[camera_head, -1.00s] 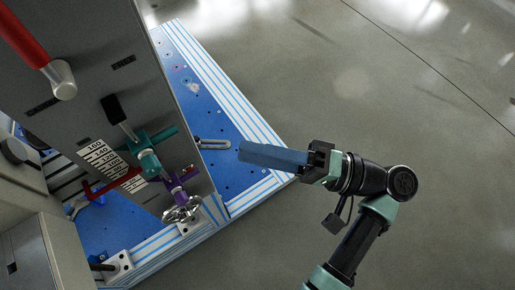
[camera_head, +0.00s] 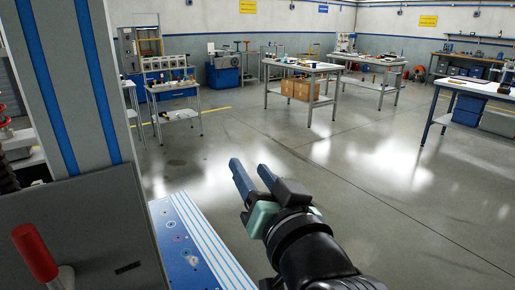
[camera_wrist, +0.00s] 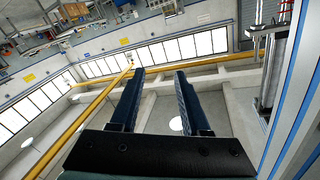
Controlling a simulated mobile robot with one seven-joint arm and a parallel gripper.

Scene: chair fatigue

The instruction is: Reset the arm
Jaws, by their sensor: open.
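My gripper (camera_head: 250,177) is raised in front of my body in the head view, with its two blue fingers apart and nothing between them. In the wrist view its fingers (camera_wrist: 157,75) also stand apart and empty, pointing toward the upper walls and windows. The black and mint-green wrist and arm reach up from the bottom of the head view. The gripper is clear of the nearby machine.
A grey machine with blue stripes (camera_head: 62,85) and a red-handled lever (camera_head: 36,252) stands close on the left. Its blue base plate (camera_head: 180,245) lies beside my arm. Workbenches (camera_head: 300,68) stand farther back. Open floor (camera_head: 385,190) lies to the right.

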